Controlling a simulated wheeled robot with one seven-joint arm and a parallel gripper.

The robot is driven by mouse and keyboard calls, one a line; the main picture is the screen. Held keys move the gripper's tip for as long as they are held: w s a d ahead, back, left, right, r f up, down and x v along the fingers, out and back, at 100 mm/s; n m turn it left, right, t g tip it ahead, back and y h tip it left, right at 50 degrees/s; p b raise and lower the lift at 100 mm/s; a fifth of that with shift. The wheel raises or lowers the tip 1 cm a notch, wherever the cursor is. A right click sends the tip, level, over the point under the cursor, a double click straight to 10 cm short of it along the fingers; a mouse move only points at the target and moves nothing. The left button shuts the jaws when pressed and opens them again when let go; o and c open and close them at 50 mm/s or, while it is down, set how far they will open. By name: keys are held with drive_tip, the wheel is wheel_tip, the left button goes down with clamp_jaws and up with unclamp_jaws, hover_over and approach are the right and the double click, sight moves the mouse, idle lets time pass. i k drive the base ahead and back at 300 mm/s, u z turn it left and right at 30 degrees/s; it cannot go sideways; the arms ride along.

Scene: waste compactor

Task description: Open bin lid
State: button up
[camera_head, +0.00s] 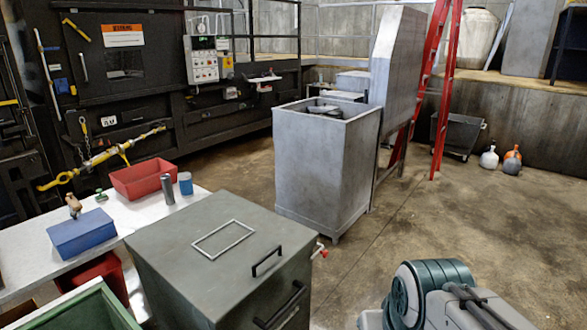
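A grey-green metal bin (177,287) stands in the foreground, left of centre. Its flat lid (190,252) lies shut on top. A black bar handle (267,261) is fixed near the lid's right edge, and a light rectangular frame (222,239) is on its top face. A second black handle (279,305) is on the bin's right side face. A teal and grey part of my arm shows at the bottom right, apart from the bin. My gripper's fingertips cannot be made out in this view.
A tall open-topped grey metal box (322,170) stands behind the bin. A white table (35,258) at left carries a red tray (142,181), a blue box (81,236) and small items. A red ladder (440,100) stands at back right. Floor right of the bin is clear.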

sight(216, 251)
drive_tip(key=z, duration=0.15)
drive_tip(key=i, duration=0.65)
drive_tip(key=u, duration=0.65)
drive_tip(key=i, duration=0.7)
drive_tip(key=u, duration=0.6)
